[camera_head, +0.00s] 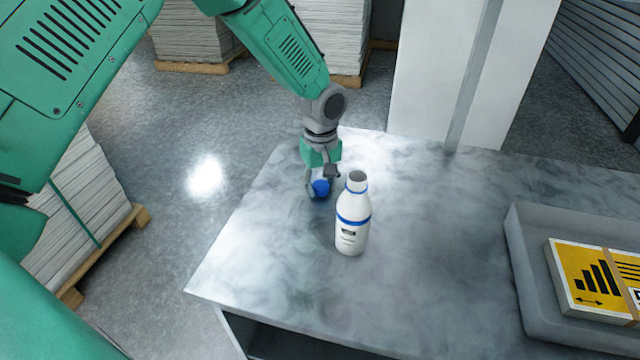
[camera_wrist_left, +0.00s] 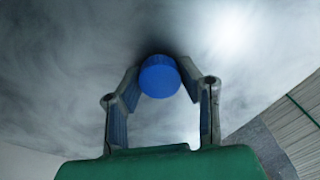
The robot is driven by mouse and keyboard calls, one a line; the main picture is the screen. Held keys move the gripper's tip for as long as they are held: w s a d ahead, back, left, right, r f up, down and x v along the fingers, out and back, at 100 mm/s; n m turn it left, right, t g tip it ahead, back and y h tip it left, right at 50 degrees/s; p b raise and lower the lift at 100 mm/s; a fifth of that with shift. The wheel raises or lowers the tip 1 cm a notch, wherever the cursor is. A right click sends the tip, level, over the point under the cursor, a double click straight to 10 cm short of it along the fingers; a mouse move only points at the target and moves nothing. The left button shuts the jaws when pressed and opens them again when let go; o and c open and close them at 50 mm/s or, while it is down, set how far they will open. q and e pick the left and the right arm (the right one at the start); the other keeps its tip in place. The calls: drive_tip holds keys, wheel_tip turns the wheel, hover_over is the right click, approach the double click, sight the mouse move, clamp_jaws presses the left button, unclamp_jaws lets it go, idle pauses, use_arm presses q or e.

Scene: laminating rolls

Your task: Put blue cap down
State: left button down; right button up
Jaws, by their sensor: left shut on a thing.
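The blue cap (camera_head: 321,188) is between the fingers of my left gripper (camera_head: 322,184), near the left edge of the table (camera_head: 250,275). The left wrist view shows the blue cap (camera_wrist_left: 159,77) held between the two fingertips of the gripper (camera_wrist_left: 160,82), with the table surface close behind it. A dark shadow lies right by the cap there; I cannot tell whether the cap touches the table. A white bottle (camera_head: 352,222) with a blue band stands upright and uncapped, just right of and nearer than the gripper. My right gripper is not in view.
A grey tray (camera_head: 522,262) with a yellow-and-white boxed item (camera_head: 590,280) sits at the right of the table. A white pillar (camera_head: 425,75) rises behind the table. Stacks of sheets on pallets (camera_head: 190,35) stand on the floor. The table middle is clear.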

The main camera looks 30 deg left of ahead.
sight(317, 183)
use_arm(q)
drive_tip(key=shift+s+a+f, duration=0.1)
drive_tip(key=shift+a+f, duration=0.35)
drive_tip(key=shift+a, duration=0.2)
drive_tip(key=shift+s+f, duration=0.15)
drive_tip(key=shift+s, duration=0.05)
drive_tip(key=c, duration=1.1)
unclamp_jaws()
drive_tip(key=shift+d, duration=0.35)
drive_tip(key=shift+w+f, duration=0.15)
drive_tip(key=shift+f, duration=0.05)
drive_tip(key=shift+a, duration=0.1)
drive_tip(key=shift+a, duration=0.1)
drive_tip(key=shift+r, duration=0.1)
wheel_tip(317, 183, up, 14)
drive_tip(key=shift+w+f, duration=0.1)
drive_tip(key=shift+f, duration=0.15)
drive_tip(key=shift+f, duration=0.1)
